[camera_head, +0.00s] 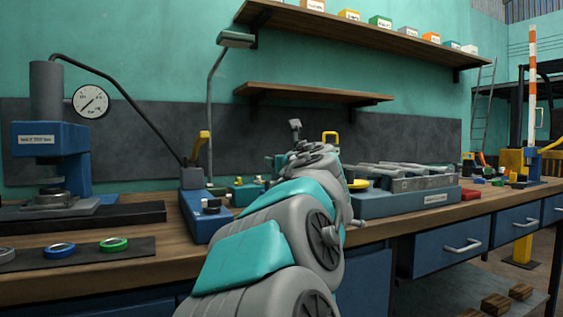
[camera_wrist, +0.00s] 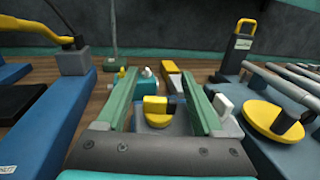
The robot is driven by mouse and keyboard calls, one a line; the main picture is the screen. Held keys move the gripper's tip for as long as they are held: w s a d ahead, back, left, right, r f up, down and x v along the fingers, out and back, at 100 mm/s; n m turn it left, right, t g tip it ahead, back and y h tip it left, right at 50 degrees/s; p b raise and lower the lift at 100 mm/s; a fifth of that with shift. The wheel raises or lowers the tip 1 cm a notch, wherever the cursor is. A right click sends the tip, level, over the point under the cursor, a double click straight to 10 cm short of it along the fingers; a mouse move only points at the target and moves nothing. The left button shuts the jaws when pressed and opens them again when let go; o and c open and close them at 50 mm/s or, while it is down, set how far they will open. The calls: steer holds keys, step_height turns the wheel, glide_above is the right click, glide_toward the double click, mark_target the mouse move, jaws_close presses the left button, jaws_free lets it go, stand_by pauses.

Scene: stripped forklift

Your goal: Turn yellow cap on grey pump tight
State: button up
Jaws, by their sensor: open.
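In the wrist view, a yellow cap (camera_wrist: 157,113) with a raised bar sits on a small grey body, which looks like the grey pump (camera_wrist: 145,126). My gripper (camera_wrist: 157,74) is open, with its two green fingers reaching forward on the left and right of the cap. I see no clear contact between fingers and cap. The cap's thread and how tightly it sits cannot be seen. In the head view my arm hides the cap, the pump and most of the gripper.
A larger yellow disc (camera_wrist: 272,122) sits on a blue block right of my gripper. A blue fixture with a yellow handle (camera_wrist: 70,62) stands to the left. A press (camera_head: 48,150) and coloured rings (camera_head: 114,244) occupy the bench's left end. Shelves (camera_head: 315,92) hang above.

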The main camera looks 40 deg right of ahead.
steer(key=v, duration=0.7)
steer(key=shift+s+a+b, duration=0.15)
steer(key=shift+s+b, duration=0.15)
steer(key=shift+s, duration=0.05)
stand_by(0.4)
